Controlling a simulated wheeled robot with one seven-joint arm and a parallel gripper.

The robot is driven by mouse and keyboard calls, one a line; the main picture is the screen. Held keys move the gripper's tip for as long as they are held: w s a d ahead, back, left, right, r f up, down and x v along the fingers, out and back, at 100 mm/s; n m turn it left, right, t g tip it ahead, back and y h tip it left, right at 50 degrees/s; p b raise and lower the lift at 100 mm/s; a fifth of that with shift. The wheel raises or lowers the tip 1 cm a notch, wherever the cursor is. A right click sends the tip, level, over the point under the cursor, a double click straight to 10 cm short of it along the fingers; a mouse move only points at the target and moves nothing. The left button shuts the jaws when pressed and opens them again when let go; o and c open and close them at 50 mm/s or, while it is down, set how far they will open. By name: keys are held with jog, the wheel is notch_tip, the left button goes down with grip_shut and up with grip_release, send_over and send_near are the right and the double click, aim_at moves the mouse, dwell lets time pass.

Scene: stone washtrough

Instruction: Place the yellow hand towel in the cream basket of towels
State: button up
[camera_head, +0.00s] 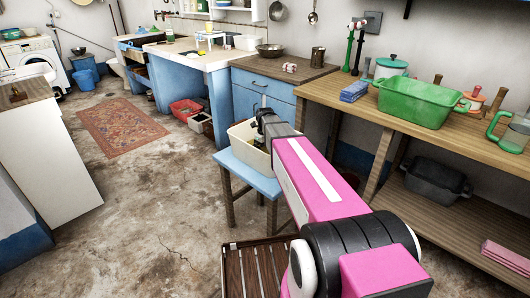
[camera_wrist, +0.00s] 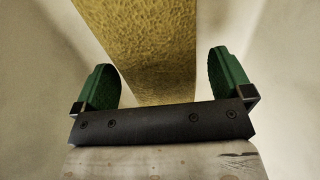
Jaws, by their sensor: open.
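The yellow towel (camera_wrist: 140,45) fills the upper middle of the wrist view, between the two green fingers of my gripper (camera_wrist: 160,80). The fingers are open, with a gap on each side of the towel. Cream surfaces lie to both sides of it, like the inside of the basket. In the head view the cream basket (camera_head: 239,134) stands on a small blue stool. My gripper (camera_head: 262,116) is at the basket, partly hidden by my pink arm. My arm also hides part of the basket, and I cannot make out the towel in that view.
The blue stool (camera_head: 248,177) stands in front of a blue cabinet (camera_head: 262,97). To the right, a wooden bench (camera_head: 345,100) carries a green tub (camera_head: 415,103) and blue folded cloths (camera_head: 354,91). A slatted wooden piece (camera_head: 255,270) is low in front. The floor at left is open.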

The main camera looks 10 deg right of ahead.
notch_tip(320, 180, up, 11)
jog(key=shift+f, duration=0.15)
dwell(0.5)
